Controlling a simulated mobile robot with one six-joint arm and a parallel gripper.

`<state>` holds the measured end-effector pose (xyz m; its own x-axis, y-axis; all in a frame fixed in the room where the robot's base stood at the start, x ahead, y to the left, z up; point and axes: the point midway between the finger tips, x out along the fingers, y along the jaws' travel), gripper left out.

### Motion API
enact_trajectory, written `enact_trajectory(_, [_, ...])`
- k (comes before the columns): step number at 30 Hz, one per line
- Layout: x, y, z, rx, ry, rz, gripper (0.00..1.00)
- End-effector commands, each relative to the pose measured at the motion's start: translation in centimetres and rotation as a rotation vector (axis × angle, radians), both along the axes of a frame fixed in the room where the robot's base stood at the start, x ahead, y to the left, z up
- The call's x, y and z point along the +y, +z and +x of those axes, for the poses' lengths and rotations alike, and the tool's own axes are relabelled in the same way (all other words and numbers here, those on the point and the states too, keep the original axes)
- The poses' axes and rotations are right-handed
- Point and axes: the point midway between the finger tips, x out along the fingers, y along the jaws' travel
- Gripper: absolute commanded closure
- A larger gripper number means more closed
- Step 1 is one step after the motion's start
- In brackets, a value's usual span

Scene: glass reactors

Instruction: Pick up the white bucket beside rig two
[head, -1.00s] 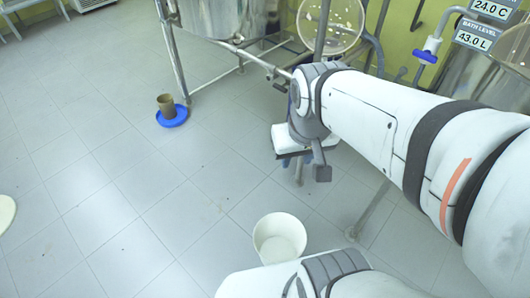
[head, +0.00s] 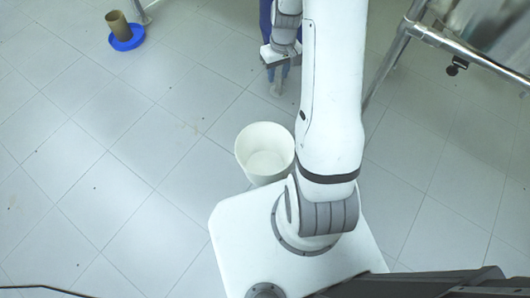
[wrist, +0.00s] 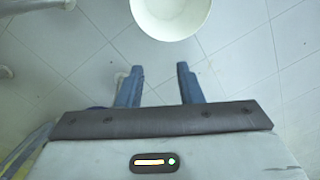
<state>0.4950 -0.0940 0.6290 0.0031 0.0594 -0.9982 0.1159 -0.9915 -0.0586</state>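The white bucket (head: 265,152) stands upright and looks empty on the tiled floor, close beside my white base in the head view. My arm partly covers its right side. In the wrist view the bucket (wrist: 172,14) is at the top edge, cut off by the frame, beyond the fingertips. My gripper (wrist: 158,78) is open with nothing between its two blue fingers. In the head view my gripper (head: 278,80) points down, above and beyond the bucket, apart from it.
A blue dish (head: 127,38) with a brown cup (head: 118,24) stands on the floor at the upper left. A metal frame (head: 400,45) with a leg stands at the right. A dark cable (head: 45,289) lies at the lower left. The floor left of the bucket is clear.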

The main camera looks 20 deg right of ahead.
Motion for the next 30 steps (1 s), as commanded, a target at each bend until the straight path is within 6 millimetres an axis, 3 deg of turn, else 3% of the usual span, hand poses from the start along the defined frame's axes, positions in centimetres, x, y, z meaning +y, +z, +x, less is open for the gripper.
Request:
enact_trajectory(1, [-1.0,-5.5,0.2,0.024,0.000,0.008,0.67])
enact_trajectory(3, [-2.1,-10.6,0.6,0.041,0.010,0.017,0.67])
enact_trajectory(9, [-4.9,-24.5,0.1,0.085,0.033,0.043,0.67])
enact_trajectory(12, [-5.7,-29.7,-0.6,0.101,0.041,0.053,0.67])
enact_trajectory(15, [-6.3,-33.2,-1.3,0.110,0.048,0.060,0.67])
enact_trajectory(18, [-6.5,-35.2,-1.7,0.116,0.053,0.065,0.67])
enact_trajectory(30, [-6.1,-39.3,-2.2,0.118,0.057,0.066,0.67])
